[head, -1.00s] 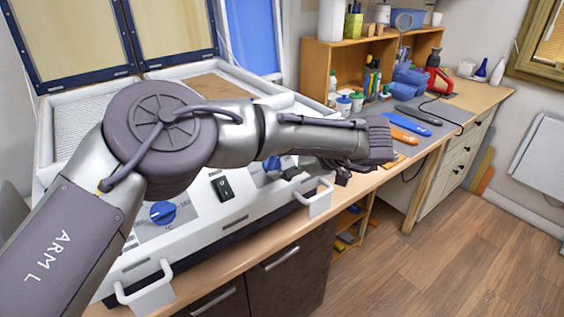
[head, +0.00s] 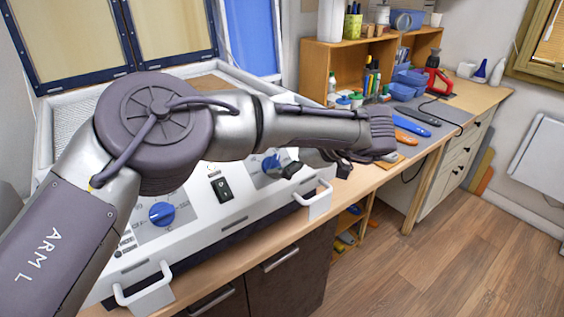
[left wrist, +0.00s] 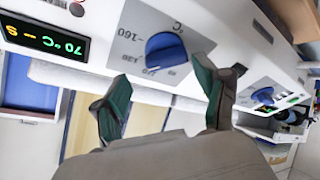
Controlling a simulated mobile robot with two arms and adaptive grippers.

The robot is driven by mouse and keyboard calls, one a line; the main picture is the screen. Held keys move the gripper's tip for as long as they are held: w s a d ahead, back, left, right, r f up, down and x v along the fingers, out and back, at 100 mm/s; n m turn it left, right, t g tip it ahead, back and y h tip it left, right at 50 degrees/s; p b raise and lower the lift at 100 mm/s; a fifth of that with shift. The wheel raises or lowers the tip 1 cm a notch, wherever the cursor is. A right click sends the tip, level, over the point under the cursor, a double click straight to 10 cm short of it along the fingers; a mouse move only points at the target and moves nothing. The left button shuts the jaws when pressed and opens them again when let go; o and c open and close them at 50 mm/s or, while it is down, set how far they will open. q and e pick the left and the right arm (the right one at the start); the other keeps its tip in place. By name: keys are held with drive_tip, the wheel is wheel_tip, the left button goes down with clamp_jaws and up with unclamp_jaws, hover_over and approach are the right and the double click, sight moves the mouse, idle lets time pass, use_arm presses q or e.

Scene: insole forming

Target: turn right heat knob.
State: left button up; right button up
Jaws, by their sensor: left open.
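The right heat knob (head: 270,162) is blue and sits on the front panel of the white machine (head: 238,212). In the left wrist view the same blue knob (left wrist: 165,52) shows large on its °C dial, seen upside down. My left gripper (head: 316,168) is over the panel just right of the knob. In the left wrist view its two teal-padded fingers (left wrist: 163,95) are spread, with the knob beyond the gap and nothing held. Contact with the knob does not show. The left heat knob (head: 162,213) is lower left and also shows small in the wrist view (left wrist: 262,95).
A black power switch (head: 221,188) lies between the knobs. White handles (head: 318,203) stick out from the machine's front. A lit display (left wrist: 45,40) shows in the wrist view. Tools and a wooden shelf (head: 318,65) stand to the right. The floor in front is clear.

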use_arm(q)
wheel_tip(320, 180, up, 8)
idle(0.5)
